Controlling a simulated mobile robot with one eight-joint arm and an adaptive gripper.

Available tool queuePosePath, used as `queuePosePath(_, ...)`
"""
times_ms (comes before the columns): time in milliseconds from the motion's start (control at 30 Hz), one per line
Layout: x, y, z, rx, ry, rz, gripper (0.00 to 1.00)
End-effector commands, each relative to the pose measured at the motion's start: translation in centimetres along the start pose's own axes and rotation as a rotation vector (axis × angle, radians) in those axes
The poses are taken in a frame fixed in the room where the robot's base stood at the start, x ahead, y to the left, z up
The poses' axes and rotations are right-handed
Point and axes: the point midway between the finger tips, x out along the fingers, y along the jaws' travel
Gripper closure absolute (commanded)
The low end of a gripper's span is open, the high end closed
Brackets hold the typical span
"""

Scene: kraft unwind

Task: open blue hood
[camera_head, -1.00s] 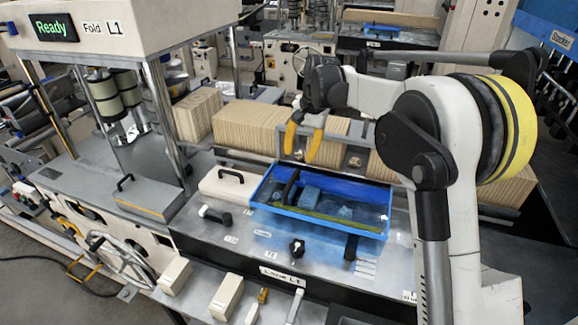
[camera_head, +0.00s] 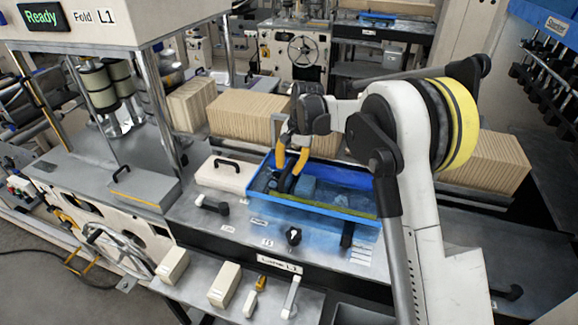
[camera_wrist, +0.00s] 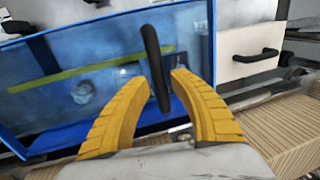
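The blue hood (camera_head: 372,205) is a blue-framed cover with a clear panel on the lane's metal deck. It looks closed. Its black bar handle (camera_wrist: 152,60) is near the hood's right side in the wrist view. My gripper (camera_head: 291,168) is over the hood's far left part in the head view. In the wrist view my gripper (camera_wrist: 160,76) has its two yellow fingers apart, with the handle's lower end between them. I cannot tell if either finger touches the handle. The fingers partly hide the hood's lower edge.
A cream cover (camera_head: 226,174) with a black handle is left of the hood. Rows of brown kraft stacks (camera_head: 250,117) run behind it. A black knob (camera_head: 293,236) and a black lever (camera_head: 212,204) stand on the deck in front.

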Motion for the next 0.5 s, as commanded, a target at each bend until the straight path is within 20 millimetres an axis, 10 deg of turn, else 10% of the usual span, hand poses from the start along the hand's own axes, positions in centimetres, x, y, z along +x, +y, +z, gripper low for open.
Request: queuePosePath(500,0.01,0.31,0.02,0.001,0.0,0.001,1.0)
